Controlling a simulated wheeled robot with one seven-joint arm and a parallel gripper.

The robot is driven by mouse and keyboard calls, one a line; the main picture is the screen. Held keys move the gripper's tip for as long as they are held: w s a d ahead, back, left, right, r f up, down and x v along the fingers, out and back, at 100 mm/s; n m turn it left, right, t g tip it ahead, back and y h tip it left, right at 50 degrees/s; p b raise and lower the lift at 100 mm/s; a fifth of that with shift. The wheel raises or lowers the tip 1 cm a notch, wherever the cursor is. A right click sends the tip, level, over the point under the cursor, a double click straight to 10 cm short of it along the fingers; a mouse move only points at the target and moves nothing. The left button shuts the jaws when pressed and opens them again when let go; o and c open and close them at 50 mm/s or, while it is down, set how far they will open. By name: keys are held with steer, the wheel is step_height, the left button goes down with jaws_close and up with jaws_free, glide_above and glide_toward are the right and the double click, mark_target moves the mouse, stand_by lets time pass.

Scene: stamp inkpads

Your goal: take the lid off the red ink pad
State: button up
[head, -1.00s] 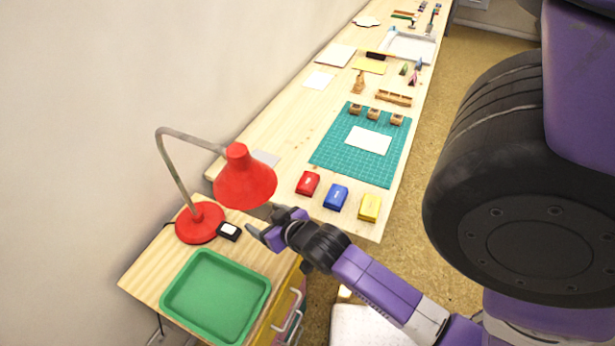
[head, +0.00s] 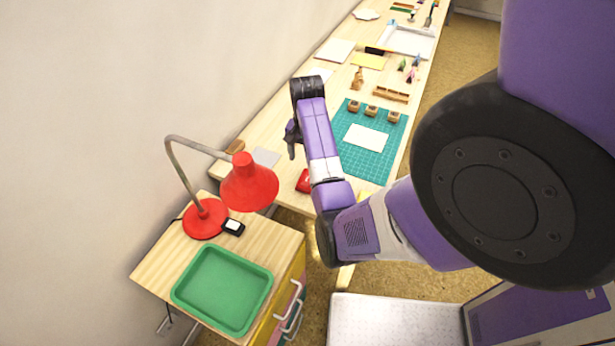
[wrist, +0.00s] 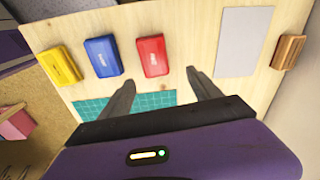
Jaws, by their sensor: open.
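The red ink pad (head: 303,180) lies on the long table near its front end, partly hidden by my arm in the head view. In the wrist view the red ink pad (wrist: 153,56) shows whole, with its lid on. My gripper (wrist: 165,88) is open and empty, its two fingers apart. It also shows in the head view (head: 292,140), above the table. In the wrist view the red pad appears just beyond the fingertips, with a gap between them. The blue ink pad (wrist: 103,57) and the yellow ink pad (wrist: 61,65) sit beside it.
A green cutting mat (head: 383,165) with a white card (head: 366,138) lies behind the pads. A grey sheet (wrist: 242,42) and a wooden block (wrist: 288,52) lie beside the red pad. A red lamp (head: 249,187) and a green tray (head: 222,290) stand on the cabinet at left.

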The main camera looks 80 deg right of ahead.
steer(key=shift+s+a+r+y, duration=0.2)
steer(key=shift+a+y, duration=0.05)
steer(key=shift+y, duration=0.15)
steer(key=shift+a+f, duration=0.1)
steer(key=shift+f, duration=0.25)
steer(key=shift+a+f+p, duration=0.15)
steer(key=shift+f+p, duration=0.2)
steer(key=shift+f, duration=1.4)
steer(key=shift+a+f+p, duration=0.1)
steer(key=shift+f+p, duration=0.2)
steer(key=shift+f, duration=1.4)
steer(key=c, duration=1.4)
